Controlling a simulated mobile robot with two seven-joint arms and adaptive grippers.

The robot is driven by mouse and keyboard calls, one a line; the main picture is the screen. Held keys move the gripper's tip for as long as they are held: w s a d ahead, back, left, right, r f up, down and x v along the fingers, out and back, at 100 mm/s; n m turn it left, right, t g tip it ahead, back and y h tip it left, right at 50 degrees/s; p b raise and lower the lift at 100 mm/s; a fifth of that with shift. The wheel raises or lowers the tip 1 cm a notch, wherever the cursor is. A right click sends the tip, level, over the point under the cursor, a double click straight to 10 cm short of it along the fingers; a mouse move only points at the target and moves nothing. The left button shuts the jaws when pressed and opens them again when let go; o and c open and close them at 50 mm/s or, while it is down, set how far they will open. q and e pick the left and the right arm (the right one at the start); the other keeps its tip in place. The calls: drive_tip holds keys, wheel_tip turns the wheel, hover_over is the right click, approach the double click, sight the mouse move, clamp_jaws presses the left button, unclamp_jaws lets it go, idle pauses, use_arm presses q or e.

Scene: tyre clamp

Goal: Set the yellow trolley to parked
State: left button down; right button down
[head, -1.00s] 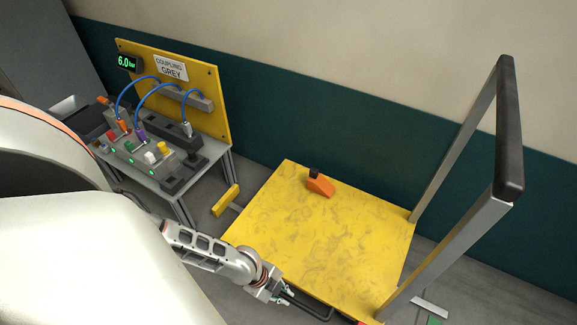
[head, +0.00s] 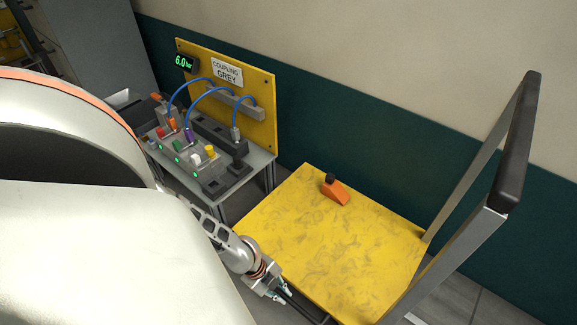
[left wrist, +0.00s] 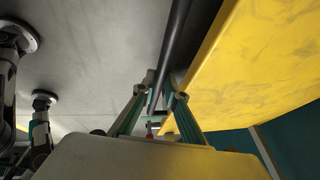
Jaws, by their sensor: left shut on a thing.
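The yellow trolley (head: 375,245) stands at the right in the head view, with a flat scuffed deck and an upright push handle (head: 520,140) at its right end. An orange block with a black top (head: 335,190) is on the deck near the back edge. My left gripper (head: 283,296) is at the deck's front edge, shut on a dark bar (head: 308,309) beside the trolley. The left wrist view shows the fingers (left wrist: 160,90) closed around this dark bar (left wrist: 178,40), alongside the yellow deck (left wrist: 250,75). My right gripper is out of view.
A grey bench (head: 258,172) with hoses, coloured couplings and a yellow board (head: 262,95) marked "COUPLING GREY" stands close to the trolley's left end. The wall (head: 350,165) runs behind both. Some grey floor (head: 470,300) shows at the right.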

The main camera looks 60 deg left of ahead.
use_arm(q)
drive_tip(key=shift+s+a+f, duration=0.1)
drive_tip(key=shift+a, duration=0.3)
drive_tip(key=c, duration=2.1)
unclamp_jaws()
drive_tip(key=shift+o, duration=0.3)
drive_tip(key=shift+d, duration=0.15)
drive_tip(key=v, duration=1.2)
drive_tip(key=shift+d, duration=0.1)
